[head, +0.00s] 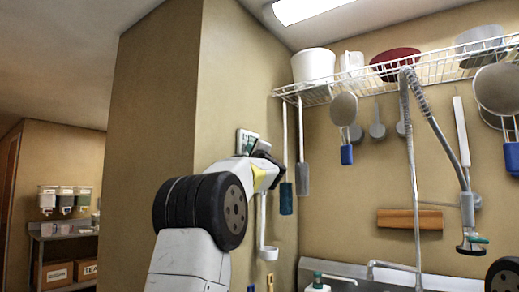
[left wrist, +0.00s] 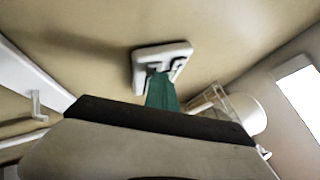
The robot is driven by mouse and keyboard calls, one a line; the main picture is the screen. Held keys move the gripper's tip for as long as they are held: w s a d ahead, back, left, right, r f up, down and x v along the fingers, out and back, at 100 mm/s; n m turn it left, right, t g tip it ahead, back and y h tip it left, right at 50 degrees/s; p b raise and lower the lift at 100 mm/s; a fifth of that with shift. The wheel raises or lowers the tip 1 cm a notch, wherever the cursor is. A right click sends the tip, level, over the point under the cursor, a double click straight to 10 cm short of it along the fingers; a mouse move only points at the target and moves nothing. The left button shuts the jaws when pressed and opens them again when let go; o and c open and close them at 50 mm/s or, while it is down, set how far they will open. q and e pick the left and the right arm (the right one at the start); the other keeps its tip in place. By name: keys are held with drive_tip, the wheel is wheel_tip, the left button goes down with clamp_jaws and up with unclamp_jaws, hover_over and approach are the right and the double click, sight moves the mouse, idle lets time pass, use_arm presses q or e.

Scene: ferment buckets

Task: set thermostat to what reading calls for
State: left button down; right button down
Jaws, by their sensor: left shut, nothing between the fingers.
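The thermostat is a pale wall plate (head: 243,136) on the tan wall beside the corner, partly covered by my left gripper. It also shows in the left wrist view as a white unit (left wrist: 147,56) with a dark, recessed-looking area; no reading can be made out. My left gripper (head: 252,147) is raised to the wall at the thermostat. Its green fingertips (left wrist: 162,92) are shut with nothing between them and overlap the thermostat's lower part; whether they touch it I cannot tell. My right gripper is out of view.
A white wire shelf (head: 420,72) with pots runs along the right wall. A spray hose and faucet (head: 467,205) stand at right. Dispensers (head: 65,197) are far left.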

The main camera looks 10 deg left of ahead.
use_arm(q)
drive_tip(key=shift+s+d, duration=0.3)
drive_tip(key=shift+d, duration=0.45)
drive_tip(key=d, duration=0.1)
drive_tip(key=s+d, duration=0.1)
drive_tip(key=d, duration=0.2)
drive_tip(key=shift+s+d, duration=0.35)
idle(2.2)
